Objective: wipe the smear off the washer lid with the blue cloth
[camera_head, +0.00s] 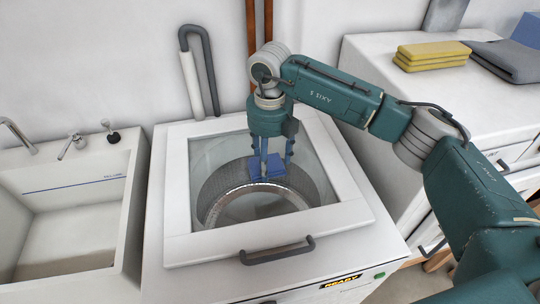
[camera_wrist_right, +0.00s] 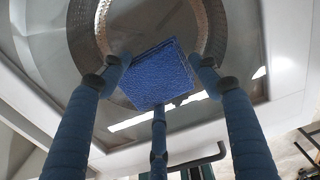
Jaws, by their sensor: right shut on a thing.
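The washer lid (camera_head: 176,217) is a white frame around a clear window with a grey handle (camera_head: 277,251) at the front. Under the window shows the metal drum (camera_head: 212,208). My right gripper (camera_head: 269,163) points down over the far middle of the window, shut on the blue cloth (camera_head: 266,174). The cloth is a folded square between the fingers, also seen in the right wrist view (camera_wrist_right: 158,73). It is at or just above the glass; I cannot tell if it touches. No smear can be made out. My left gripper is not in view.
A white sink (camera_head: 65,210) with taps stands left of the washer. On the white counter to the right lie folded yellow cloths (camera_head: 432,55) and a grey cloth (camera_head: 508,59). A grey hose (camera_head: 196,75) and brown pipes are at the wall behind.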

